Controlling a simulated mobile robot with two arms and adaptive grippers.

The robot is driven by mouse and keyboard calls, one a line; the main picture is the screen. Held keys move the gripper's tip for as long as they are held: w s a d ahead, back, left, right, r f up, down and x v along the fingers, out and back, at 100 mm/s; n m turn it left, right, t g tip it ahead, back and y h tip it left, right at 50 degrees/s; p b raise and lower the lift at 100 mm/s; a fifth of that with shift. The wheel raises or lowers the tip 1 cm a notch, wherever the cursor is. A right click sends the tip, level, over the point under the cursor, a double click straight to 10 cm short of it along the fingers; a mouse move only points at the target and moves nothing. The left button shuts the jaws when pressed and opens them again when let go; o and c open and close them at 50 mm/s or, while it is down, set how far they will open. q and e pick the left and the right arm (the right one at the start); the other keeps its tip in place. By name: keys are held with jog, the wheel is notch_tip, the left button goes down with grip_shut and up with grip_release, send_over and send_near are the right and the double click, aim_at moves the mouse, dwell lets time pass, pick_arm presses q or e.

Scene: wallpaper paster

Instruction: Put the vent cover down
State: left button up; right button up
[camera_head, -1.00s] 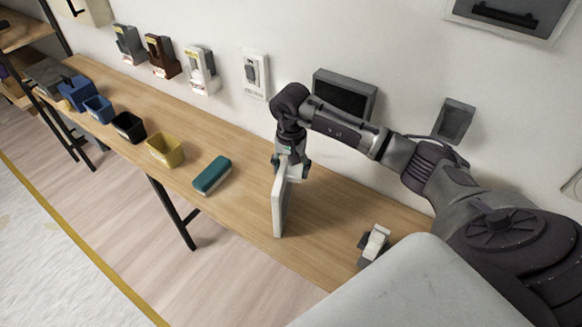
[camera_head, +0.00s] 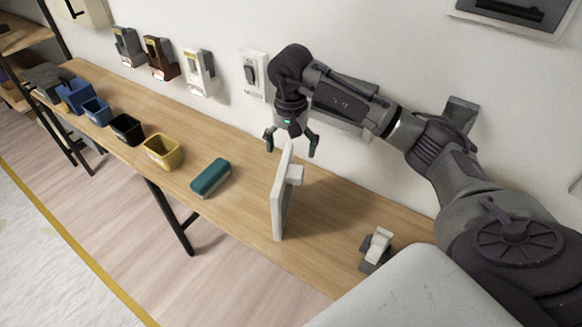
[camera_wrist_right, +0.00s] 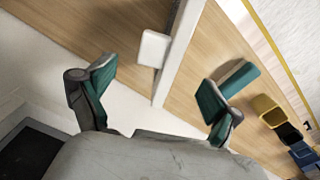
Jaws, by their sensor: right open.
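The white vent cover (camera_head: 281,205) stands upright on edge on the wooden bench, with a small white block-like handle on its right face. It also shows in the right wrist view (camera_wrist_right: 178,55), beyond the fingertips. My right gripper (camera_head: 292,148) is open and empty just above the cover's top edge, apart from it. My left gripper is not in view.
A teal block (camera_head: 210,178) lies left of the cover on the bench (camera_head: 330,215). A yellow bin (camera_head: 163,151) and several other bins stand farther left. A tape-dispenser-like object (camera_head: 377,248) sits at right. Wall boxes line the wall behind.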

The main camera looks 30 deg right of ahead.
jog(key=shift+r+b, duration=0.45)
jog(key=shift+r, duration=1.85)
